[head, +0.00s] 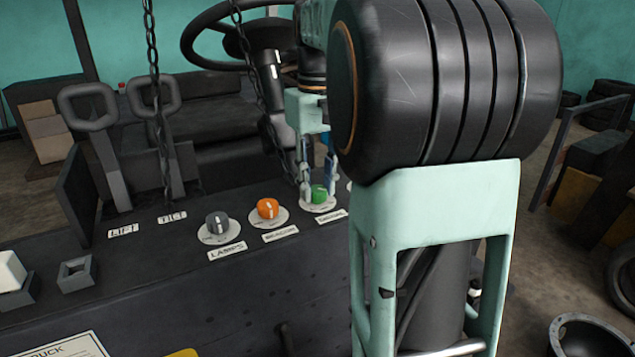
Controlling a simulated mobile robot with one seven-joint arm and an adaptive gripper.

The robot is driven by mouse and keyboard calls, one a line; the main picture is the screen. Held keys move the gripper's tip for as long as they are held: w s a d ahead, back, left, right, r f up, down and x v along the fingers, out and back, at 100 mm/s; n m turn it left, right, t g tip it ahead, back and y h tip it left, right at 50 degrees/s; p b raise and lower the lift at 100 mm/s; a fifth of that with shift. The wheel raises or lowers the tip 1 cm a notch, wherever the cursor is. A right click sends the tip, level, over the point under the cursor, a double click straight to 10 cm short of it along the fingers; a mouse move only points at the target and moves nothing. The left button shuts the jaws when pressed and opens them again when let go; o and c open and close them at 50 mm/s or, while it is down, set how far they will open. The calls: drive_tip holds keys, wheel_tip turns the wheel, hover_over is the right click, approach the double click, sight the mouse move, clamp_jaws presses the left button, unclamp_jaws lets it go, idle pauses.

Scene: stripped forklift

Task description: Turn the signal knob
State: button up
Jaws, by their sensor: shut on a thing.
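A row of knobs on round pale plates stands on the dark panel. The green knob (320,196) is at the right of those I see clearly; the small label in front of it is too blurred to read surely. My gripper (317,184) points down over it, with its fingers at the knob's sides, shut on it. To its left are the orange knob (267,208), labelled BEACON, and the grey knob (217,222), labelled LAMPS. A sliver of another plate (349,186) shows at the right; my arm hides the rest. I read no SIGNAL label.
Two levers (95,140) stand at the left, behind the LIFT and TILT labels. A chain (153,70) hangs near them. The steering wheel (205,50) is behind my gripper, and a seat (215,115) is behind the panel. My arm blocks the right side.

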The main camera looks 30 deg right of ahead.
sight(317, 189)
drive_tip(key=o, duration=1.2)
drive_tip(key=shift+c, duration=0.2)
drive_tip(key=shift+r, duration=0.1)
wheel_tip(317, 189, up, 12)
